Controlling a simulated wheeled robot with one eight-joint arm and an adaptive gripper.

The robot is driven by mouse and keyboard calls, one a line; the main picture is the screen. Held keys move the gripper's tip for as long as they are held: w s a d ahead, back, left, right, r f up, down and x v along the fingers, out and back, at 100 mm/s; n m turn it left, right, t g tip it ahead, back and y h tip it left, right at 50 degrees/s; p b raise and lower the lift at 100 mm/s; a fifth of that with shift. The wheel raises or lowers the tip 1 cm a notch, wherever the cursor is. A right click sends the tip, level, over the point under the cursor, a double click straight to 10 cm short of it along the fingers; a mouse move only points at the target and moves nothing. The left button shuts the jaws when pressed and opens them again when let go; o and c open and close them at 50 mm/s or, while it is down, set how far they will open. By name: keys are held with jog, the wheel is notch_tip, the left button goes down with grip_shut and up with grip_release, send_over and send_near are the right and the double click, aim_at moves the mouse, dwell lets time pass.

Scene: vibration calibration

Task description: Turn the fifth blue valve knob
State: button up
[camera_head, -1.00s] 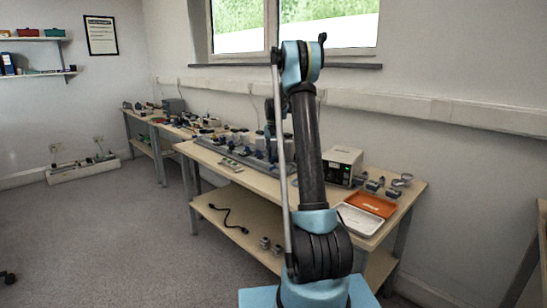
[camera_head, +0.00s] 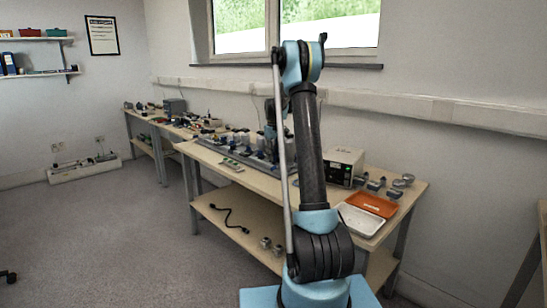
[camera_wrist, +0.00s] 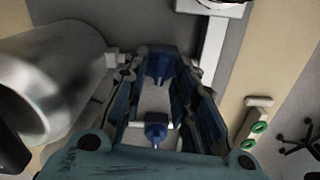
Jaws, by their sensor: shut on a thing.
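In the wrist view, my gripper (camera_wrist: 162,62) points at a row of blue valve knobs, its two fingers on either side. It is shut on a blue valve knob (camera_wrist: 159,66) between the fingertips. Another blue valve knob (camera_wrist: 155,130) shows nearer the palm, between the finger bases. I cannot tell from this view which number in the row the held knob is. In the head view, my arm hides the gripper and much of the valve row, which runs along the grey rig (camera_head: 212,143) on the bench.
A large silver cylinder (camera_wrist: 55,80) stands close to the left finger in the wrist view. In the head view, a white instrument box (camera_head: 344,166), an orange tray (camera_head: 372,204) and a white tray (camera_head: 358,220) stand on the bench right of my arm.

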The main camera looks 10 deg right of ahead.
jog(key=shift+n, duration=0.9)
jog(key=o, duration=1)
notch_tip(320, 180, up, 12)
jog(key=shift+f, duration=0.1)
